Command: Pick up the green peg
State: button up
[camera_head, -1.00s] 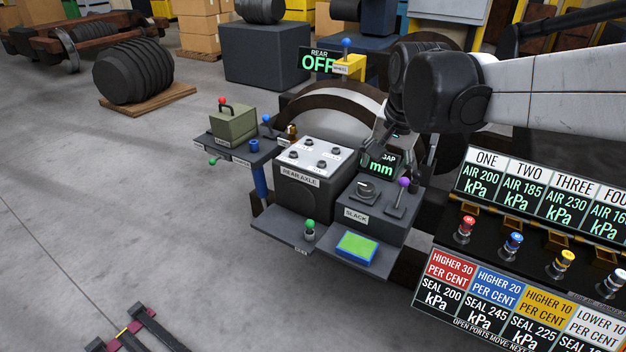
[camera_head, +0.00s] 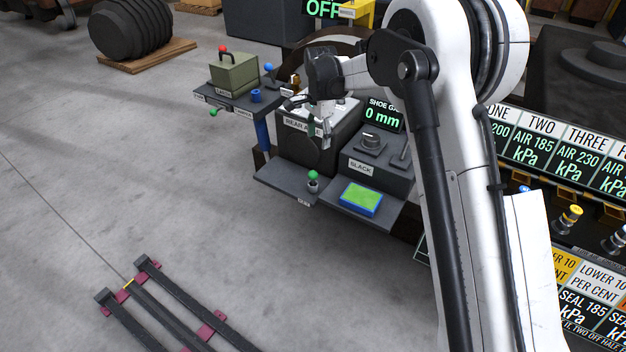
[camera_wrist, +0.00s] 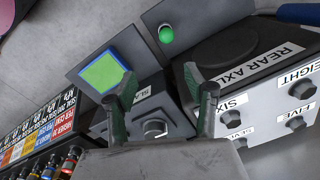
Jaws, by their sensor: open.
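The green peg (camera_head: 313,177), with a round green top, stands upright in a small holder on the low grey shelf in front of the REAR AXLE box. It also shows in the wrist view as a green round top (camera_wrist: 166,34), beyond my fingertips and roughly between them. My gripper (camera_head: 311,126) is open and empty, above the peg and in front of the REAR AXLE box. Its two fingers also show apart in the wrist view (camera_wrist: 160,77). The gap between gripper and peg is clear.
A green-topped block (camera_head: 361,198) with blue sides lies right of the peg. Behind are the REAR AXLE box (camera_head: 297,150) and the SLACK box (camera_head: 362,168) with a knob. Another green knob (camera_head: 213,112) sits by the left shelf.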

send_near(313, 172)
jog(key=shift+m, duration=0.4)
jog(key=f+b, duration=0.1)
jog(key=f, duration=0.3)
jog(key=f+b, duration=0.2)
jog(key=f, duration=0.2)
jog(key=f+b, duration=0.1)
jog(key=f, duration=0.3)
jog(key=shift+w+a+f, duration=0.15)
jog(key=shift+w+f, duration=0.1)
jog(key=shift+f, duration=0.1)
jog(key=shift+r, duration=0.1)
grip_shut()
